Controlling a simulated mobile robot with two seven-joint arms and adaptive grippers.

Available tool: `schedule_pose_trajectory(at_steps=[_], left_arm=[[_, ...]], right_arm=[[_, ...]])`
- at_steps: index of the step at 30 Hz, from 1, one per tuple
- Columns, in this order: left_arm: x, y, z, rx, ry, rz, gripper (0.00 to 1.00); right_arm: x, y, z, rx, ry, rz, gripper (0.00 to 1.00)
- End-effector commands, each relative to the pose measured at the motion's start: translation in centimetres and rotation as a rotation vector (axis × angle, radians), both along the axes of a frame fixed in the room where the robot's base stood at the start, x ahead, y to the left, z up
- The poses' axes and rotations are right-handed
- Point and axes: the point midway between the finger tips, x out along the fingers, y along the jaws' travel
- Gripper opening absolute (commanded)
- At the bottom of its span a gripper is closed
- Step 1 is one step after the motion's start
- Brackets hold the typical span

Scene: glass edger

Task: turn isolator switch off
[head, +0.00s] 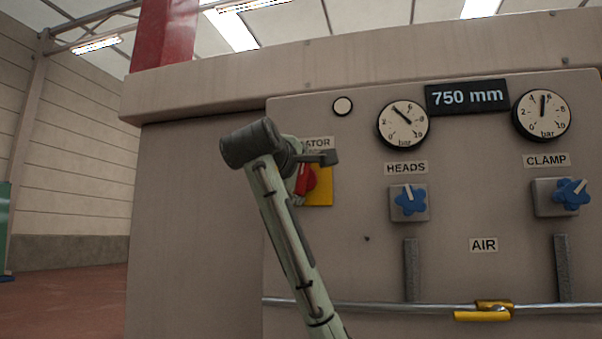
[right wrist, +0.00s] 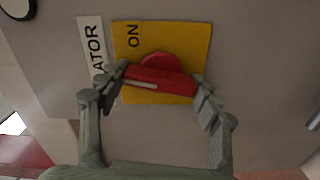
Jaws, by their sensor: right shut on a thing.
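The isolator switch is a red rotary handle on a yellow plate (head: 321,190), at the left of the machine's panel in the head view. The red handle (right wrist: 160,82) shows in the right wrist view, with its bar between my fingers and a white mark on it. The plate (right wrist: 195,45) reads ON beside the handle; any other wording is hidden. My right gripper (right wrist: 163,84) is shut on the handle, a finger at each end of the bar. In the head view my right arm covers part of the switch and its label (head: 317,143). My left gripper is not in view.
Right of the switch are a blue HEADS knob (head: 410,201), a blue CLAMP knob (head: 571,195), two gauges and a 750 mm display (head: 467,96). A metal pipe with a yellow AIR valve lever (head: 482,315) runs low across the panel. The floor at left is clear.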

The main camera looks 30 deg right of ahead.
Motion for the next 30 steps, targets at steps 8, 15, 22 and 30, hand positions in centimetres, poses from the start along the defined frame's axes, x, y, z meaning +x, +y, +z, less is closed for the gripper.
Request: schedule_pose_trajectory(at_steps=[8, 15, 22, 30], left_arm=[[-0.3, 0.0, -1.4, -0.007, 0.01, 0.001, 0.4], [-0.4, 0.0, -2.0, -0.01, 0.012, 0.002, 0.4], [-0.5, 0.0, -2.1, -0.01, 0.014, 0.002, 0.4], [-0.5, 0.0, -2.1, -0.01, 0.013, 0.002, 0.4]], right_arm=[[0.1, 0.1, 0.0, -0.099, 0.114, 0.003, 0.35], [0.0, 0.1, -0.1, -0.136, 0.157, 0.002, 0.35], [0.0, 0.1, -0.1, -0.143, 0.166, 0.002, 0.35], [0.1, 0.1, -0.1, -0.142, 0.166, 0.002, 0.69]])
